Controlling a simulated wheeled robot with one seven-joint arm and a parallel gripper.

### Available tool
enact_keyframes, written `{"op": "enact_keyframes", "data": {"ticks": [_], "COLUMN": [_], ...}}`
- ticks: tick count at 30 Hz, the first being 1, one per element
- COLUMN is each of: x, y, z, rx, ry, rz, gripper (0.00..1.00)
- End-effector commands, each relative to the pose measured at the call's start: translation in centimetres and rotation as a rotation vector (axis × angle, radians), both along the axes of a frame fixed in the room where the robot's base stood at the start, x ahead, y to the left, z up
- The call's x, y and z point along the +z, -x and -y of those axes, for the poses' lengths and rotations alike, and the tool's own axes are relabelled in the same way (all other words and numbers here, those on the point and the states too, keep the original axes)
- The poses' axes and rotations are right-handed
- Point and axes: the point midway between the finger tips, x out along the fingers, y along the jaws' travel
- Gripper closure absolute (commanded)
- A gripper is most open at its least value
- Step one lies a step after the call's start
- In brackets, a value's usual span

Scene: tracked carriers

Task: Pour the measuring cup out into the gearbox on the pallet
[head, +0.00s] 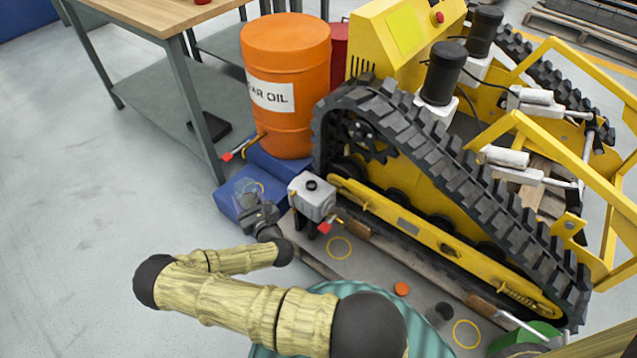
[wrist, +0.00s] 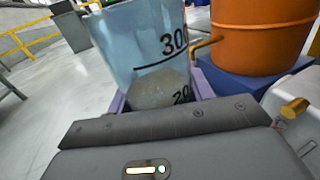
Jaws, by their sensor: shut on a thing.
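My gripper (head: 258,212) is shut on the clear bluish measuring cup (head: 248,187), which is small and partly hidden in the head view. In the wrist view the cup (wrist: 140,40) rises upright beyond the grey jaws (wrist: 165,122), with dark number marks on its wall. A greyish patch shows low inside it; I cannot tell whether this is liquid or the cup's bottom. The gearbox (head: 306,202), a light grey box with a dark round fitting on top and a red-handled tap low down, stands on the pallet (head: 312,256), just right of my gripper.
The orange gear oil drum (head: 287,130) stands on a blue base (head: 285,170) behind the cup, its red-handled tap (head: 238,151) pointing left. The yellow tracked carrier (head: 420,220) closes off the right. Floor at left is clear.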

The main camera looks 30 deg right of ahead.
Motion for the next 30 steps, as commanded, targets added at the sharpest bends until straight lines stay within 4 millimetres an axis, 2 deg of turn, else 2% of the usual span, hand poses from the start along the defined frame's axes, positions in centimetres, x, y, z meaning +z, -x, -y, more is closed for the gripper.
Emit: {"op": "enact_keyframes", "data": {"ticks": [12, 17, 23, 30], "x": [0.1, 0.9, 3.1, 5.7], "y": [0.0, -0.2, -0.2, 1.5], "z": [0.0, 1.1, 5.0, 11.5], "rx": [-0.002, -0.052, -0.243, -0.590], "ry": [0.000, -0.001, -0.006, -0.008], "rz": [0.002, 0.004, 0.003, 0.003], "gripper": [0.78, 0.78, 0.78, 0.78]}}
